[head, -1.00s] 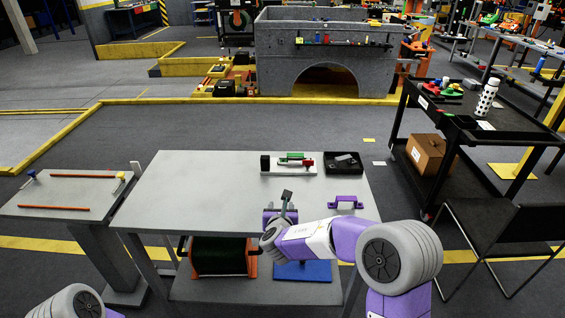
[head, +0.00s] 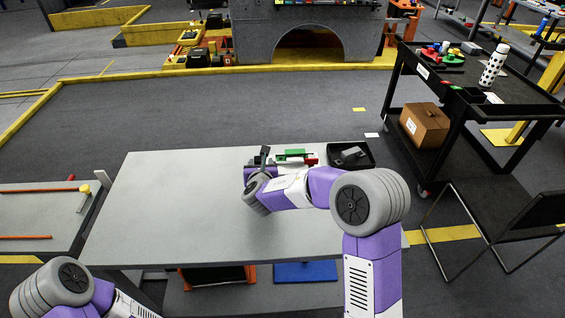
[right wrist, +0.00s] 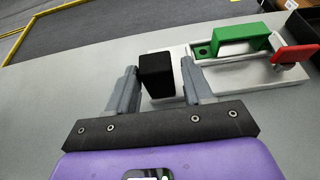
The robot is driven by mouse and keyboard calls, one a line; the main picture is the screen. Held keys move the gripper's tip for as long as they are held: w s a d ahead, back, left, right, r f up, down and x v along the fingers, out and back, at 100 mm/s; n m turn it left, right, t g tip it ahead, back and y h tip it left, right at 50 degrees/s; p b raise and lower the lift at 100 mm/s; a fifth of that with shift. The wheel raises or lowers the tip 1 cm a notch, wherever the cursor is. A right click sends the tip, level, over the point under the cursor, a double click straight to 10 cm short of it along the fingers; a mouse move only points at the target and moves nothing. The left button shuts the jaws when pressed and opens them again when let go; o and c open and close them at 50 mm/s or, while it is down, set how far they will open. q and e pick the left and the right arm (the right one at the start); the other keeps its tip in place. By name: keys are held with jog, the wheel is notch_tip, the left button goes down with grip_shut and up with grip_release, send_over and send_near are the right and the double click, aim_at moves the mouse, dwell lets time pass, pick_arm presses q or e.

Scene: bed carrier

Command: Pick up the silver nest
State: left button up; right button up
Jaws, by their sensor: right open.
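A light silver-white plate (right wrist: 238,74), which looks like the silver nest, lies on the grey table and carries a black block (right wrist: 157,76), a green bridge-shaped piece (right wrist: 240,38) and a red piece (right wrist: 296,55). In the head view my arm partly hides it; the green piece (head: 294,152) and red piece (head: 311,161) show there. My right gripper (right wrist: 160,72) is open, its two grey fingers apart with the black block between or just beyond their tips. I cannot tell whether they touch it. Only a link of my left arm shows, bottom left.
A black tray (head: 350,154) with grey pieces sits right of the plate on the grey table (head: 165,205). The table's left part is clear. A black cart (head: 470,110) and a chair (head: 490,215) stand to the right. A lower side table (head: 35,205) is at left.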

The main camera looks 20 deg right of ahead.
jog(key=x, duration=0.2)
jog(key=b+x, duration=0.1)
jog(key=x, duration=0.1)
jog(key=shift+w+a+f, duration=0.15)
jog(key=shift+w+f, duration=0.05)
jog(key=shift+f, duration=0.3)
jog(key=shift+w, duration=0.35)
jog(key=c, duration=0.9)
grip_shut()
jog(key=shift+r, duration=0.1)
